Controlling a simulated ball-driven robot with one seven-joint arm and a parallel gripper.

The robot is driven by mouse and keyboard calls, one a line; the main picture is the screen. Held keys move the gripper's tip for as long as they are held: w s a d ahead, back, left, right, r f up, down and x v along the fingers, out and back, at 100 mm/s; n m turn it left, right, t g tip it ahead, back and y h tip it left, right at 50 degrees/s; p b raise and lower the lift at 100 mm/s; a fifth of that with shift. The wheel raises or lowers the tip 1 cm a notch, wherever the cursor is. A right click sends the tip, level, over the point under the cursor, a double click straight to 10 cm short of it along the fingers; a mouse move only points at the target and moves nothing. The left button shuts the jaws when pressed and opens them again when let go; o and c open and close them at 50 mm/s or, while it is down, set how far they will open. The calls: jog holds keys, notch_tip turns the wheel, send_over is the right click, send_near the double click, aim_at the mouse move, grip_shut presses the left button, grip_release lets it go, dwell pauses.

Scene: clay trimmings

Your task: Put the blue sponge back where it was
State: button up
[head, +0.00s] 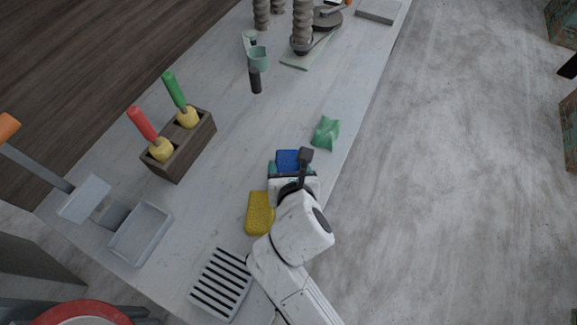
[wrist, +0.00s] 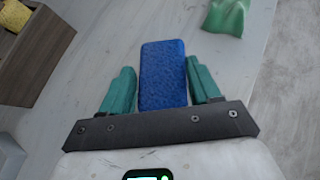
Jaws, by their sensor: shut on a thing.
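The blue sponge (head: 288,158) is at my gripper near the right edge of the long grey table. It fills the middle of the wrist view (wrist: 164,75). My gripper (wrist: 160,88) is shut on it, with one teal finger along each long side. In the head view my gripper (head: 287,168) and wrist cover the sponge's near end. I cannot tell whether the sponge touches the table (head: 236,150) or is just above it.
A yellow sponge (head: 259,213) lies close to my gripper, and a slotted rack (head: 221,285) lies nearer. A green crumpled cloth (head: 325,132) is beyond the blue sponge. A wooden holder (head: 197,145) with two tools and a grey tray (head: 141,233) stand left.

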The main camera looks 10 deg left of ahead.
jog(key=o, duration=1.6)
jog(key=v, duration=1.2)
jog(key=shift+s, duration=0.1)
